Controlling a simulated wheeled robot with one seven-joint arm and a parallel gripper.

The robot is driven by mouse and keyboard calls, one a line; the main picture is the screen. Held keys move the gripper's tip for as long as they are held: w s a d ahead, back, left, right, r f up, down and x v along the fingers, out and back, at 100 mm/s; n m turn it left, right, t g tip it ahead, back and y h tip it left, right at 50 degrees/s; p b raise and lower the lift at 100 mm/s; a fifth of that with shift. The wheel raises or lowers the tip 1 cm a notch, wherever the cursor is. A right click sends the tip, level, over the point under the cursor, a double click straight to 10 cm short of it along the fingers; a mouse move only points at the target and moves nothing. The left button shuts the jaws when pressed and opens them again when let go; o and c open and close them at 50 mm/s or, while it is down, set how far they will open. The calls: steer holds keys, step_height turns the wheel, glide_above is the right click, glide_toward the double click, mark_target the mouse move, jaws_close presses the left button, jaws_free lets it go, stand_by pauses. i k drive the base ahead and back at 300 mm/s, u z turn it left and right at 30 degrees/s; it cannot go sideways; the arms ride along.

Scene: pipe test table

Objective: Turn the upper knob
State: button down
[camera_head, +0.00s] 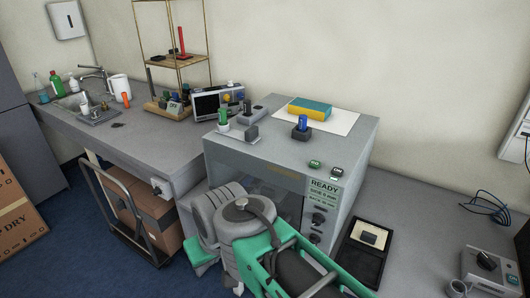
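The grey oven-like box (355,140) stands on the table, with a glass front and a control strip at the front's right edge. A dark upper knob (318,218) sits on the strip, just under a pale label (323,193) reading "READY" and "SIDE 0 mm"; the line below is too small to read surely. A second dark knob (315,238) sits below it. How either knob is turned is too small to tell. My grey and green arm crosses in front of the box and hides the lower left of its front. I cannot make out my gripper's fingers.
On the box lie a blue-and-yellow block (309,108), a blue-topped piece (302,125) and a green-topped piece (223,119). A black tray (363,250) lies right of the box. A control box (492,268) stands at far right. A cart (125,215) with cartons stands left.

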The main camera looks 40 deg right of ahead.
mark_target(318, 218)
steer(key=z, duration=1.45)
